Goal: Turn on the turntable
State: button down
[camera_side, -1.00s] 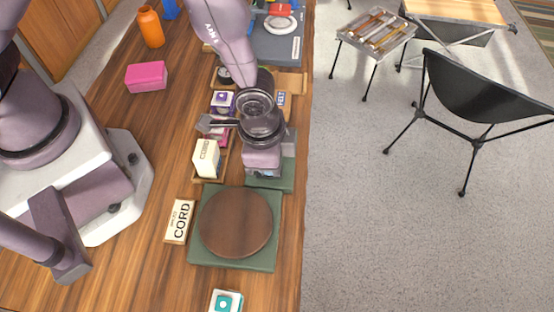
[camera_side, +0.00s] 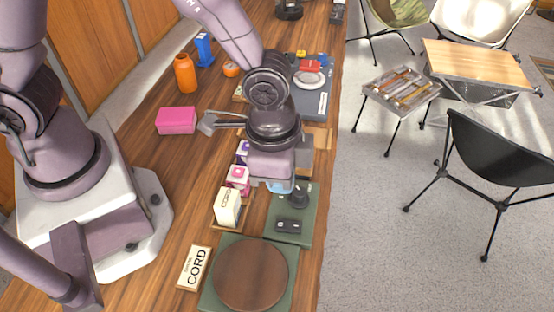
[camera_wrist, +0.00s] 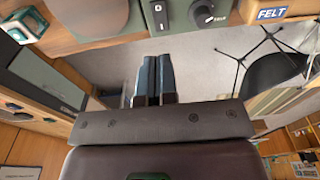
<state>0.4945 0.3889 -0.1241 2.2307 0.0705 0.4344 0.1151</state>
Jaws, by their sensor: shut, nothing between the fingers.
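The turntable's brown round platter (camera_side: 250,273) lies on a green base at the bottom of the side view. Its edge also shows at the top of the wrist view (camera_wrist: 85,12). Just beyond it is a green control panel (camera_side: 279,232) with a black rocker switch (camera_side: 288,226) and a black knob (camera_side: 299,194). The wrist view shows the switch (camera_wrist: 160,14) and the knob (camera_wrist: 203,13) at its top edge. My gripper (camera_side: 280,187) is shut and empty, just beyond the panel in the side view. Its fingertips show together in the wrist view (camera_wrist: 153,62).
A CORD card (camera_side: 194,268) lies left of the turntable, and a white CORD box (camera_side: 228,207) stands left of the panel. A pink box (camera_side: 177,120) and orange bottle (camera_side: 185,73) are farther left. The counter's right edge drops to grey floor.

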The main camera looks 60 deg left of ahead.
aim_at(299, 225)
jog(key=r, duration=0.3)
jog(key=shift+s+a+r, duration=0.2)
jog(key=shift+r, duration=0.05)
jog(key=shift+w+d+t, duration=0.3)
jog(key=shift+w+d, duration=0.15)
jog(key=shift+w, duration=0.05)
jog(key=f, duration=0.4)
jog(key=w+d+f, duration=0.1)
jog(key=f, duration=0.9)
jog(key=shift+w+d, duration=0.25)
jog(key=shift+w, duration=0.05)
